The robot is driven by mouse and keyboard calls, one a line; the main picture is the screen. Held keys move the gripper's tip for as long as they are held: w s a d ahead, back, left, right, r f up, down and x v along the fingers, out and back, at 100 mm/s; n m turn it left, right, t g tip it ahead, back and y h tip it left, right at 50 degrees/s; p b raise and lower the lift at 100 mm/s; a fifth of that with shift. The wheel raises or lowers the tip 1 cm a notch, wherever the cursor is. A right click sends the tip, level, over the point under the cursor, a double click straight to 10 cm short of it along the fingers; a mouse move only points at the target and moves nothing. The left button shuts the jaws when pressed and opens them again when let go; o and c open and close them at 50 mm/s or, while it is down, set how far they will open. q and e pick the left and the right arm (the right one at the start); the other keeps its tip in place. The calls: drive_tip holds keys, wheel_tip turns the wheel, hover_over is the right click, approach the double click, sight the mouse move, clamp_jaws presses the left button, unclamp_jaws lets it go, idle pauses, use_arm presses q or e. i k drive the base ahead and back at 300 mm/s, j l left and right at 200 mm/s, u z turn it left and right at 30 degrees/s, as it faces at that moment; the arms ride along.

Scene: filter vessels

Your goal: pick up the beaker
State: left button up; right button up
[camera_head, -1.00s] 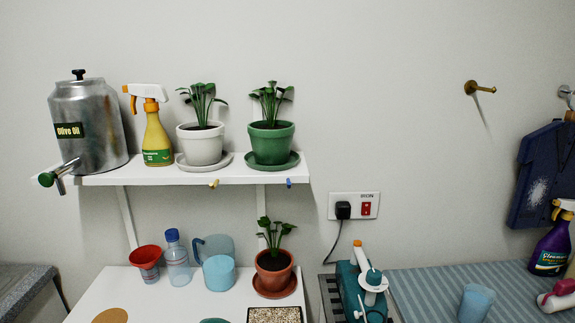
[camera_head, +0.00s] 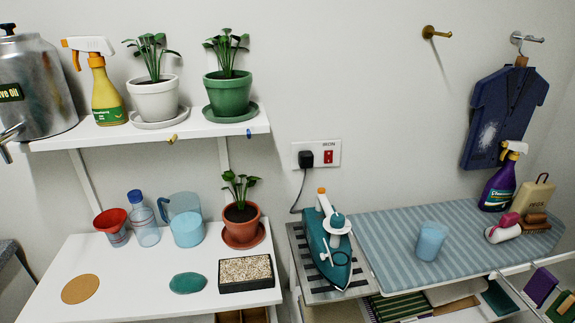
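Two light blue vessels could be the beaker. A plain light blue cup (camera_head: 430,242) without a visible handle stands upright on the striped ironing board (camera_head: 385,232). I cannot tell which one is meant. Neither of my grippers shows in the head view, and nothing is touching either vessel.
A red funnel-topped cup (camera_head: 112,226), a clear bottle (camera_head: 145,222) and a potted plant (camera_head: 241,220) stand around the jug. The shelf (camera_head: 190,132) hangs above. A teal iron (camera_head: 328,245) is left of the cup; a purple spray bottle (camera_head: 499,185) is right of it.

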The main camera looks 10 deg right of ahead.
sight(431, 238)
drive_tip(key=i+j+z, duration=0.1)
drive_tip(key=j+z, duration=0.2)
drive_tip(key=z, duration=0.15)
drive_tip(key=j+z, duration=0.35)
drive_tip(key=z, duration=0.15)
drive_tip(key=k, duration=0.6)
